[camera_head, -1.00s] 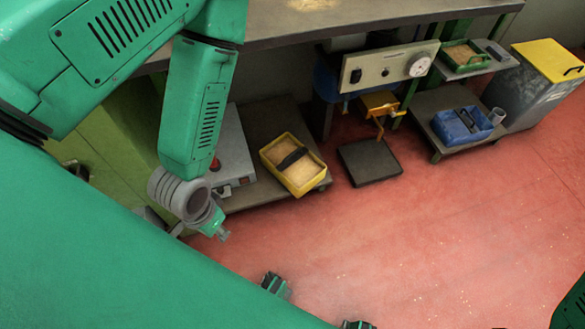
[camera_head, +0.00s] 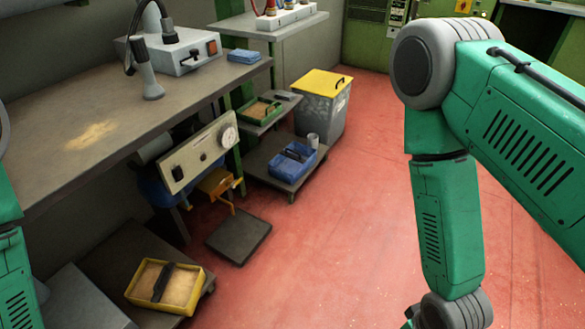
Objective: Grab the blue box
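The blue box (camera_head: 289,168) is an open crate with a dark handle across its top. It stands on a low grey platform by the bench's far end, ahead and left of my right arm. My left arm shows only as a green strip at the left edge, and its gripper is out of view. My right arm comes in from the right and bends down. Its wrist is at the bottom edge, and its gripper is out of view. Neither arm is near the blue box.
A yellow box (camera_head: 204,277) sits on a low shelf at lower left. A green box (camera_head: 247,107) sits on a small shelf above the blue box. A yellow-lidded bin (camera_head: 340,112) stands beyond it. A dark plate (camera_head: 262,229) lies on the floor. The red floor (camera_head: 345,235) is clear.

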